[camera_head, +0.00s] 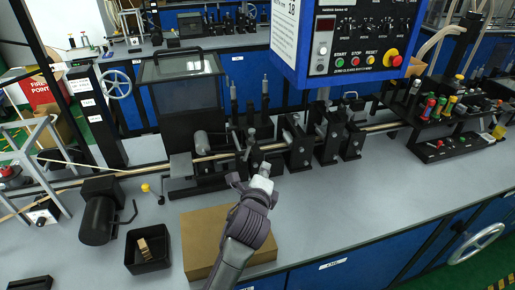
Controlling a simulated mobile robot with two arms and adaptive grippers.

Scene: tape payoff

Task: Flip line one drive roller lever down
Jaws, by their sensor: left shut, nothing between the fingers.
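My left gripper (264,170) reaches in from the bottom centre, shut and empty. Its tip is at the front of the black roller units on the line, near the lower edge of the unit behind it. Black roller stands (298,150) stand just right of the tip on the tape line. I cannot tell which small part is the drive roller lever, or whether the tip touches it; the gripper may hide it. My right gripper is not in view.
A blue control box (345,40) with start, stop and reset buttons hangs above the line. A brown block (205,240) lies beneath my left arm. A black motor (98,212) and an open black bin (148,250) are at left. The front right bench is clear.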

